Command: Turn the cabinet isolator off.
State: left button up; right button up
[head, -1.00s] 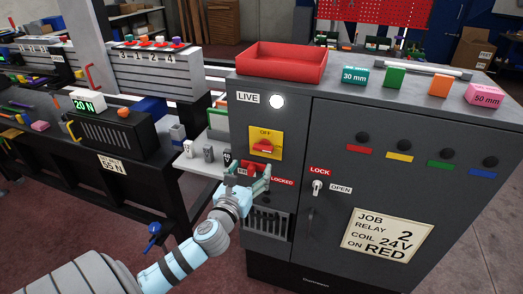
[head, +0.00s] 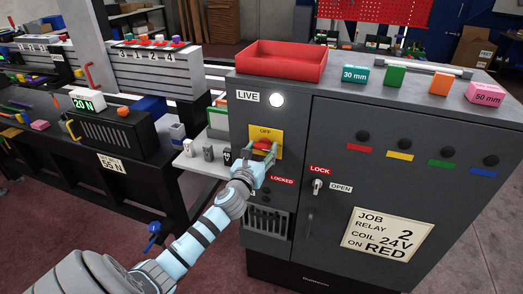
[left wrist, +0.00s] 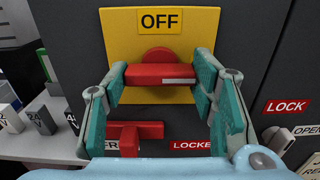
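The isolator has a yellow plate (head: 278,140) marked OFF at its top, on the front of the grey cabinet (head: 300,125). Its red handle (left wrist: 152,74) lies horizontal in the left wrist view, with a white mark on its right half. My left gripper (head: 262,154) is at the isolator and partly covers it in the head view. In the left wrist view its teal-padded fingers stand apart, one at each end of the handle. Whether the pads touch the handle is unclear. The LIVE lamp (head: 277,100) glows white. My right gripper is not in view.
Below the isolator sits another red handle (left wrist: 130,133) beside a LOCKED label (left wrist: 190,145). The cabinet door has a LOCK/OPEN key switch (head: 317,186) and a job card (head: 387,234). A small shelf (head: 195,165) with grey plugs stands left. A red tray (head: 280,66) lies on top.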

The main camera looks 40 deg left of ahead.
pick_arm(q)
jog(key=shift+n, duration=0.4)
jog(key=n, duration=0.2)
jog(key=shift+n, duration=0.4)
jog(key=n, duration=0.9)
jog(key=n+b, duration=0.1)
jog(key=n, duration=0.4)
jog(key=shift+n, duration=0.3)
jog(key=o, duration=1.1)
jog(key=shift+o, duration=0.2)
